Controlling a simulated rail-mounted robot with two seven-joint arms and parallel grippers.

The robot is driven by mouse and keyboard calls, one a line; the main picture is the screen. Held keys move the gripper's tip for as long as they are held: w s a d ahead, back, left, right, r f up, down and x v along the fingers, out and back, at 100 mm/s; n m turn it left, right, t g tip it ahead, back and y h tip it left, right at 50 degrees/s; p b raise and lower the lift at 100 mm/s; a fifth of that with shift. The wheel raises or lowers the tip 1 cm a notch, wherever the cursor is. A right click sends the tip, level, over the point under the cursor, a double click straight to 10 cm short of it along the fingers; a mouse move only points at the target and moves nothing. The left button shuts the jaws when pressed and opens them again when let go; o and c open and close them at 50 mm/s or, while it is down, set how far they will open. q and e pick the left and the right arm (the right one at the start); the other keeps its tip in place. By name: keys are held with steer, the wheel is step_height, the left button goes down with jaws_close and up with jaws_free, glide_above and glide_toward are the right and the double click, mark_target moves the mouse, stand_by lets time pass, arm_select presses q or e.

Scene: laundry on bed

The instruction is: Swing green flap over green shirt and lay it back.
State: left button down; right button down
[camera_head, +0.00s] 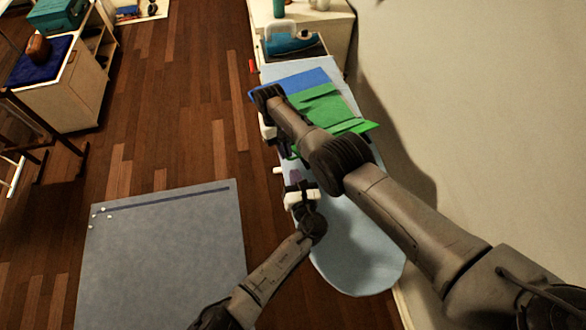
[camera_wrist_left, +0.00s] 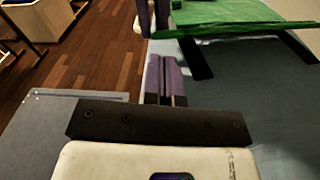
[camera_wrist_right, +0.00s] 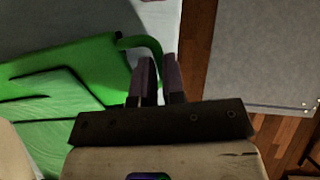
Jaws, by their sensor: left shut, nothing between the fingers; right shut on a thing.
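The green shirt (camera_head: 322,103) lies on the pale blue board, with uneven folds and a raised green edge; it also shows in the left wrist view (camera_wrist_left: 240,20). In the right wrist view a narrow green flap edge (camera_wrist_right: 150,44) curves from the shirt (camera_wrist_right: 60,95) to my right fingertips. My right gripper (camera_wrist_right: 160,68) is shut on this edge at the board's left side; its arm hides part of the shirt in the head view. My left gripper (camera_head: 294,180) is shut and empty, nearer than the shirt; its fingers show in the left wrist view (camera_wrist_left: 166,78).
The pale blue board (camera_head: 360,250) has a bare rounded near end. A blue cloth (camera_head: 306,80) lies beyond the shirt. The wall (camera_head: 480,110) is close on the right. A grey mat (camera_head: 165,260) lies on the wooden floor at left.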

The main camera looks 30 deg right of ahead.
mark_target(291, 159)
arm_select(q)
steer(key=shift+x, duration=1.25)
steer(key=shift+w+d+r, duration=0.1)
steer(key=shift+w+r, duration=0.35)
steer(key=shift+r, duration=0.25)
arm_select(e)
steer(key=shift+s+a+f, duration=0.1)
steer(key=shift+f, duration=0.05)
steer(key=c, duration=1.6)
jaws_free()
arm_select(q)
steer(key=shift+f, duration=0.1)
arm_select(e)
steer(key=shift+o, duration=0.7)
